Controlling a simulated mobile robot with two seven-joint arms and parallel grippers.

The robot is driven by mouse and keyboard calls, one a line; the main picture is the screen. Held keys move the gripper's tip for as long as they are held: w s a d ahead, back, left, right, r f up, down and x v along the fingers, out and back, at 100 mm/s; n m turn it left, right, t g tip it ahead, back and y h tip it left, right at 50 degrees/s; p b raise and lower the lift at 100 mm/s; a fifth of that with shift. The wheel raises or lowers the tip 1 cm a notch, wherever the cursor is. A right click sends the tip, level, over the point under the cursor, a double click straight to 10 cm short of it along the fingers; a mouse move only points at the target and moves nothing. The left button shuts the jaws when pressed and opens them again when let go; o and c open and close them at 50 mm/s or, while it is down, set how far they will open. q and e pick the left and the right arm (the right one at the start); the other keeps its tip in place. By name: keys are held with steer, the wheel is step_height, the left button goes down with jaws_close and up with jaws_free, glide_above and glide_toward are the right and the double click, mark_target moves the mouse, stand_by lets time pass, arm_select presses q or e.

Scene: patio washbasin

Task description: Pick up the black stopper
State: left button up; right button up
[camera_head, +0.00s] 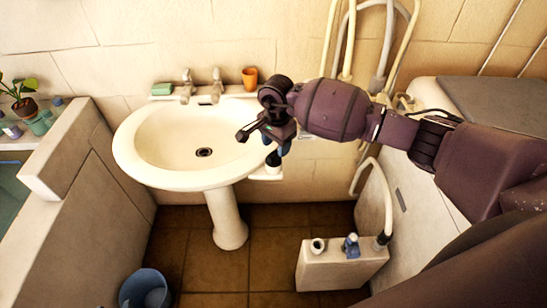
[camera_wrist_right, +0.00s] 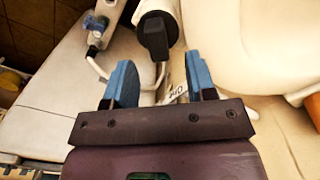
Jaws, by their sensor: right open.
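The black stopper (camera_wrist_right: 153,38) shows in the right wrist view just beyond my blue fingertips, beside a white rounded part. In the head view, a dark piece that looks like the stopper (camera_head: 273,158) shows just below the fingers, at the basin's right edge. My right gripper (camera_head: 275,138) is open above it. In the right wrist view the same gripper (camera_wrist_right: 160,80) has its two blue fingers spread, with nothing clasped between them. The stopper's lower part is hard to make out. My left gripper is not in view.
The washbasin (camera_head: 135,165) stands left of the gripper, with a drain, two taps (camera_head: 217,78), a green soap bar (camera_head: 162,89) and an orange cup (camera_head: 250,77). A white box (camera_head: 330,272) with hoses stands on the floor at right. A blue bucket (camera_head: 145,290) stands lower left.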

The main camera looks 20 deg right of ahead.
step_height(320, 180, down, 2)
steer(key=shift+d+f, duration=0.1)
steer(key=shift+f, duration=0.55)
jaws_close()
steer(key=shift+r, duration=0.15)
